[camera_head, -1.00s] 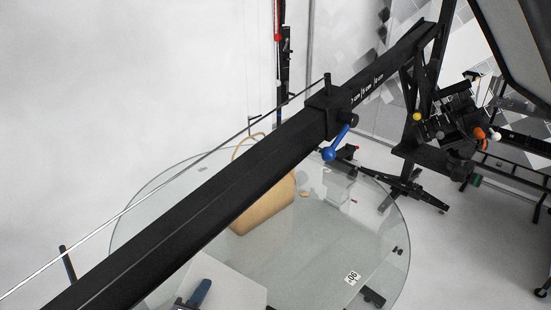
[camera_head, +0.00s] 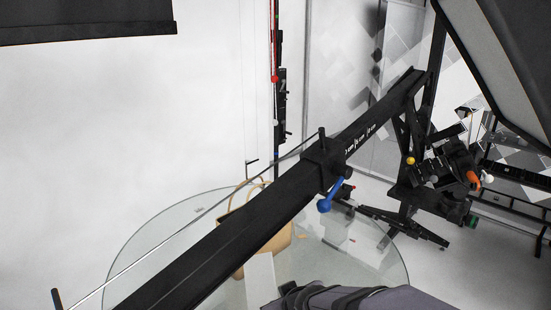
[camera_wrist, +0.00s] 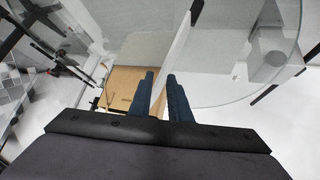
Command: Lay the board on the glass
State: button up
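The white board (camera_head: 260,282) shows as a narrow upright strip low in the head view, partly cut off by my arm. In the wrist view the board (camera_wrist: 176,50) is seen nearly edge-on, running up from between the blue fingers of my gripper (camera_wrist: 160,90), which is shut on it. The round glass turntable top (camera_head: 365,255) lies below; its clear disc (camera_wrist: 235,85) also shows in the wrist view. I cannot tell whether the board's lower edge touches the glass. My gripper's fingers are out of the head view.
A tan handbag (camera_head: 280,240) stands on the glass behind a long black boom (camera_head: 250,230), which crosses over the disc. A blue-handled clamp (camera_head: 325,203) sits on the boom. A black stand with equipment (camera_head: 440,165) is at the right. The glass at the right is mostly bare.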

jog(key=s+d+m+g+h, duration=0.1)
jog(key=s+d+m+h, duration=0.25)
jog(key=d, duration=0.75)
jog(key=s+d+f+m+g+b, duration=0.2)
jog(key=s+f+g+b, duration=0.4)
jog(key=s+f, duration=0.8)
jog(key=shift+s+f+g+y+b, duration=0.35)
jog(key=shift+s+g+y+b, duration=0.1)
jog(key=shift+s+b, duration=0.65)
jog(key=shift+d+f, duration=0.1)
jog(key=shift+d, duration=0.05)
notch_tip(320, 180, down, 21)
jog(key=b, duration=2.1)
jog(key=shift+r, duration=0.25)
jog(key=shift+o, duration=0.6)
